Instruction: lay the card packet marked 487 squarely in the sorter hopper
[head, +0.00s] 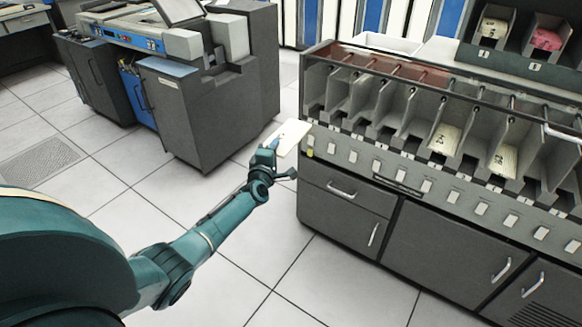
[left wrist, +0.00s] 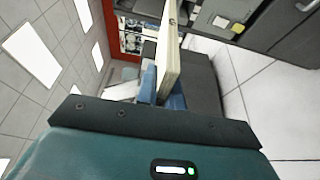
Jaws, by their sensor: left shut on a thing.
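My left gripper (head: 272,150) is shut on a cream card packet (head: 290,138), held up between the two machines in the head view. The packet also shows nearly edge-on in the left wrist view (left wrist: 168,48), sticking out from between the blue-grey fingers (left wrist: 160,92). Its number cannot be read. The long grey sorter (head: 345,215) stands right of the gripper, with a row of open pockets. The packet appears near its left end; I cannot tell whether they touch. I cannot make out for sure which part is the hopper. My right gripper is not in view.
Marked card packets lie in two sorter pockets (head: 444,140) (head: 503,160). A dark rack (head: 515,45) at the back right holds a cream packet (head: 492,30) and a pink one (head: 546,39). A grey machine (head: 205,110) stands at left. Tiled floor lies clear between.

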